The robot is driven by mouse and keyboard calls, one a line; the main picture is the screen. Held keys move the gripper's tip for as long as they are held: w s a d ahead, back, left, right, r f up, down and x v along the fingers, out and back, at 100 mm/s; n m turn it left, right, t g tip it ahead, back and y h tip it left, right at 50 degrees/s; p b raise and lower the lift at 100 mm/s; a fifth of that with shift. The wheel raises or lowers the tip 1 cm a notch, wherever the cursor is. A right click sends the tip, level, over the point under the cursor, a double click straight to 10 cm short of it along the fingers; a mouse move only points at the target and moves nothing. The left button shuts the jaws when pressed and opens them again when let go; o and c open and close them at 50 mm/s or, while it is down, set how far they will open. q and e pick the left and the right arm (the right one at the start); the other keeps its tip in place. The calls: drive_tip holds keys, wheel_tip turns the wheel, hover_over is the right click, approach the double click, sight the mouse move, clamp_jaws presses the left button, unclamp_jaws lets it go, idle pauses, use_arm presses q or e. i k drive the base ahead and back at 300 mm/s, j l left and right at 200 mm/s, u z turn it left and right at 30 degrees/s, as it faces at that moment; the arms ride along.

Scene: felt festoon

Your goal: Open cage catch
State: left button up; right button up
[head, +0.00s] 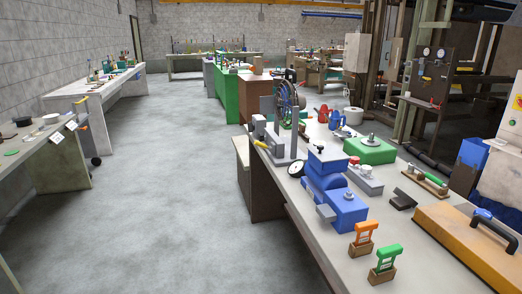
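Neither of my grippers shows in the head view. A dark round wheel or cage-like frame (291,98) stands on a grey upright mount at the far left end of the right-hand bench (318,232). A grey box with a yellow-handled part (260,143) sits beside the mount at the bench edge. I cannot make out a catch on it at this size, nor tell whether it is open or shut.
The right bench also holds a blue machine (325,180), a green block (370,151), orange (362,237) and green (387,260) handled pieces, and an orange-brown case (470,235). Benches line the left wall. The grey floor (170,200) between is clear.

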sight(263, 145)
drive_tip(key=i+j+z, duration=0.15)
drive_tip(key=i+j, duration=0.25)
drive_tip(key=i+j+z, duration=0.2)
drive_tip(key=i+j, duration=0.25)
drive_tip(key=i+j+z, duration=0.15)
drive_tip(key=i+j, duration=0.35)
drive_tip(key=i+j+z, duration=0.2)
drive_tip(key=i+j, duration=0.15)
drive_tip(key=j, duration=0.2)
